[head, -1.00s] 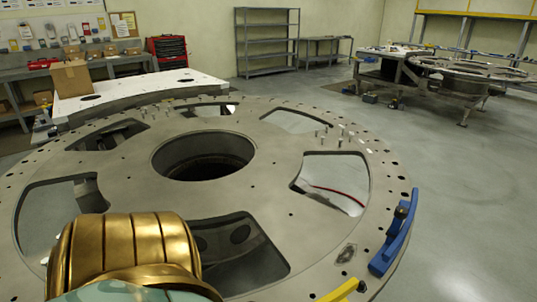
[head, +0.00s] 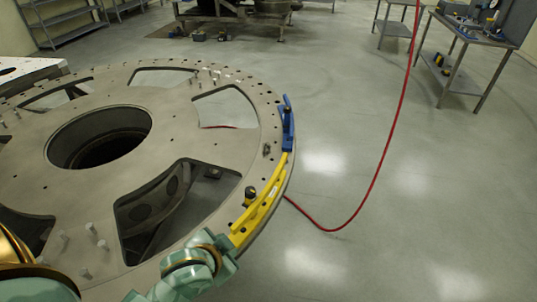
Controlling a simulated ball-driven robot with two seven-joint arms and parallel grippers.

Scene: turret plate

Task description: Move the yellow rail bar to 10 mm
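The yellow rail bar (head: 268,203) lies along the right rim of the large grey turret plate (head: 95,190). A dark knob with a brass-coloured part stands at its inner edge. Its far end comes close to a blue rail bar (head: 287,130); I cannot tell whether they touch or how wide any gap is. A green arm part of mine with a gold ring, coming in from the lower left, is at the near end of the yellow bar and covers part of it. The fingers of my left gripper cannot be made out. My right gripper is not in view.
The plate has large cutouts, a round central hole and several upright pins (head: 90,230). A red cable (head: 378,165) hangs at the right and loops towards the plate's rim. Grey floor (head: 420,220) to the right is clear. Workbenches (head: 468,45) stand farther back.

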